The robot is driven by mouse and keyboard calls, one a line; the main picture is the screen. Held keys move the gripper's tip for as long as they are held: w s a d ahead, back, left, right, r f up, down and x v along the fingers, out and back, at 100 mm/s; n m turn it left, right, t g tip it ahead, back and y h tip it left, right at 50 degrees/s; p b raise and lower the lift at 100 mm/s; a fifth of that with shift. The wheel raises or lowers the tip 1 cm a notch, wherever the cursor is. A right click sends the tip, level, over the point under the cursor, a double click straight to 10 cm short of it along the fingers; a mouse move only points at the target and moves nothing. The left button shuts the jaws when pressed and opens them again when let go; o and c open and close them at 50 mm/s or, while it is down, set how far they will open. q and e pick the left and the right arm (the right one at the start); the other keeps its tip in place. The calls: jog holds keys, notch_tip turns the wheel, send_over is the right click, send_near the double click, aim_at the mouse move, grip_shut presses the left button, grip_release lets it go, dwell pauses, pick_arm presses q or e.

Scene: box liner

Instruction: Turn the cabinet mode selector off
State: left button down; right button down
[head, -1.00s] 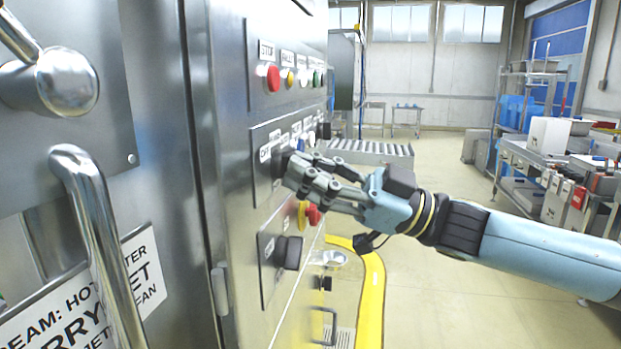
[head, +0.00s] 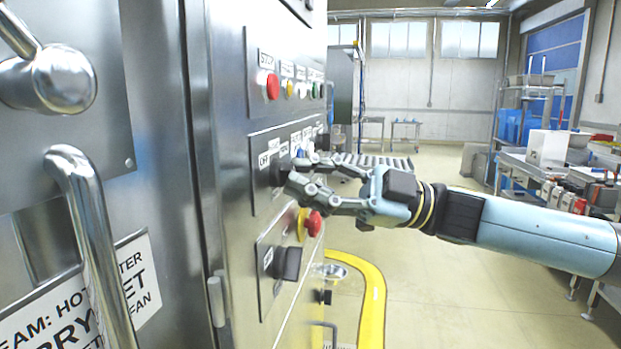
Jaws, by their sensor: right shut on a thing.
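The cabinet's control panel (head: 258,200) is on the steel front at the middle of the head view. The mode selector (head: 277,173) is a dark knob under small labels, one of them reading OFF at its left. My right gripper (head: 291,177) reaches in from the right and is shut on this knob, with its fingers on either side. The fingers hide much of the knob, so I cannot read its exact position. My left gripper is not in view.
A red and yellow emergency button (head: 312,223) sits just below my right gripper. A second black knob (head: 288,263) is lower on the panel. A red stop button (head: 272,86) is above. A large metal handle (head: 90,240) stands out at the left.

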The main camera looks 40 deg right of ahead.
jog(key=shift+r, duration=0.2)
jog(key=c, duration=1.4)
grip_release()
jog(key=shift+w+a, duration=0.1)
jog(key=shift+w, duration=0.05)
jog(key=shift+o, duration=0.2)
jog(key=shift+a+f, duration=0.1)
jog(key=v, duration=1.2)
